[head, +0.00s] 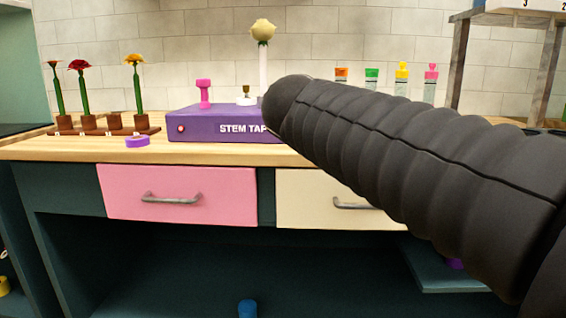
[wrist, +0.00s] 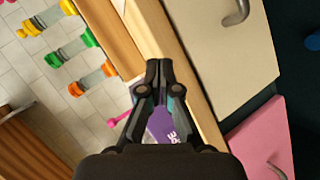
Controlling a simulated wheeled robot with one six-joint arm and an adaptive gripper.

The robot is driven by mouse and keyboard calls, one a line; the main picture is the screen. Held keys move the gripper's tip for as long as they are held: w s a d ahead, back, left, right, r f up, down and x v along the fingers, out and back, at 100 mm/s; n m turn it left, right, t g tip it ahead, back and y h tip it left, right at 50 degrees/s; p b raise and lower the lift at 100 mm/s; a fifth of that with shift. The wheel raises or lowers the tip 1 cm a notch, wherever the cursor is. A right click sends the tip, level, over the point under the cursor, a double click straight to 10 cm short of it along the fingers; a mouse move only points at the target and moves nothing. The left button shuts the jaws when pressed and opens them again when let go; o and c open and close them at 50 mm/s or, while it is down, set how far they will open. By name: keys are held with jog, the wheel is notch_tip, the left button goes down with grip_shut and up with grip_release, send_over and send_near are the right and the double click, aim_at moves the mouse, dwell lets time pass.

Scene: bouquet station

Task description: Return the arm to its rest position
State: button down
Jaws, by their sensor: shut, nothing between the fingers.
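My arm (head: 420,165) in its black ribbed sleeve crosses the right half of the head view, in front of the bench. It hides the right part of the purple stem tape box and part of the cream drawer. My gripper (wrist: 158,70) shows in the wrist view with its fingertips together and nothing between them. It points at the wooden bench edge, with the purple box (wrist: 163,124) partly showing between its finger links. The gripper cannot be made out in the head view.
The wooden worktop (head: 75,149) bears a flower rack (head: 100,131), a purple ring (head: 137,141), the purple box (head: 215,125) with a pale rose (head: 263,30) above it, and several coloured bottles (head: 402,80). Below are a pink drawer (head: 180,180) and cream drawer (head: 310,205). A shelf stands right.

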jog(key=s+d+f+m+g+y+p, duration=0.1)
jog(key=s+d+f+m+g+y, duration=0.1)
jog(key=s+f, duration=1)
jog(key=s+d+f+m+g+y+p, duration=0.2)
jog(key=s+f+m, duration=0.5)
jog(key=s+f, duration=0.5)
jog(key=shift+s+d+f+g+y, duration=0.15)
jog(key=shift+d+g+y, duration=0.55)
jog(key=shift+d+g, duration=0.3)
